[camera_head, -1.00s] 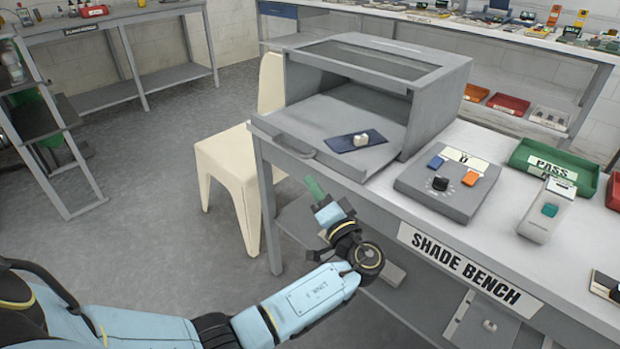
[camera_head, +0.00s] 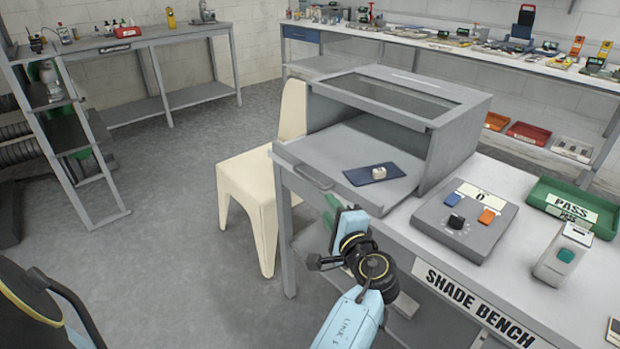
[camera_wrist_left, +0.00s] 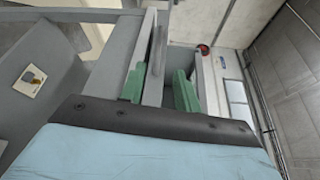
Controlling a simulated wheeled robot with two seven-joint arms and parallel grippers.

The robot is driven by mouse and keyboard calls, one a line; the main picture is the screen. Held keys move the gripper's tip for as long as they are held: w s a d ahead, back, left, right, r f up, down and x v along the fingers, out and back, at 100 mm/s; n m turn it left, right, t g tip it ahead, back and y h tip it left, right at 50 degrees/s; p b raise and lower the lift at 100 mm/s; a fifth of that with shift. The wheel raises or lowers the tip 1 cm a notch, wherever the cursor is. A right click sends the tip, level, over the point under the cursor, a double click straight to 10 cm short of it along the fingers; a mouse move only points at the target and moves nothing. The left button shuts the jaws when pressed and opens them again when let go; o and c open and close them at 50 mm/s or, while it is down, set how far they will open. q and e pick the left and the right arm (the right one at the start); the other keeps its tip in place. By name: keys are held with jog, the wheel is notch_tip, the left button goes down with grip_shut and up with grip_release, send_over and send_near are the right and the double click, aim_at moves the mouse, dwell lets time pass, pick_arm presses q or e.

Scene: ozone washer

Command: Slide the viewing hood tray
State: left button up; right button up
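The grey viewing hood (camera_head: 395,105) stands on the shade bench, its tray (camera_head: 330,160) extended out of the front opening. A dark blue card (camera_head: 366,175) with a small pale block (camera_head: 379,173) lies on the tray. The tray's bar handle (camera_head: 312,178) is on its front edge. My left gripper (camera_head: 333,208) is just below and in front of that edge. In the left wrist view its green fingers (camera_wrist_left: 160,88) are apart, with a grey bar, apparently the handle, showing between them; contact cannot be told. My right gripper is out of view.
A handheld device (camera_head: 564,255) and a green PASS tray (camera_head: 575,207) are farther right. A cream chair (camera_head: 250,195) stands left of the bench.

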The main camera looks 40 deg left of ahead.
aim_at(310, 182)
pick_arm(q)
jog(key=b+x, duration=0.2)
jog(key=x, duration=1.1)
jog(key=shift+w+a, duration=0.1)
jog(key=shift+a, duration=0.15)
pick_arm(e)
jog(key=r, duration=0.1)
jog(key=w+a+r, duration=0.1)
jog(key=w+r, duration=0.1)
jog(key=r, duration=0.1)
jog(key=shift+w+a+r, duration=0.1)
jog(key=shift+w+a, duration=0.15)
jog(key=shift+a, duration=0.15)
pick_arm(q)
grip_shut()
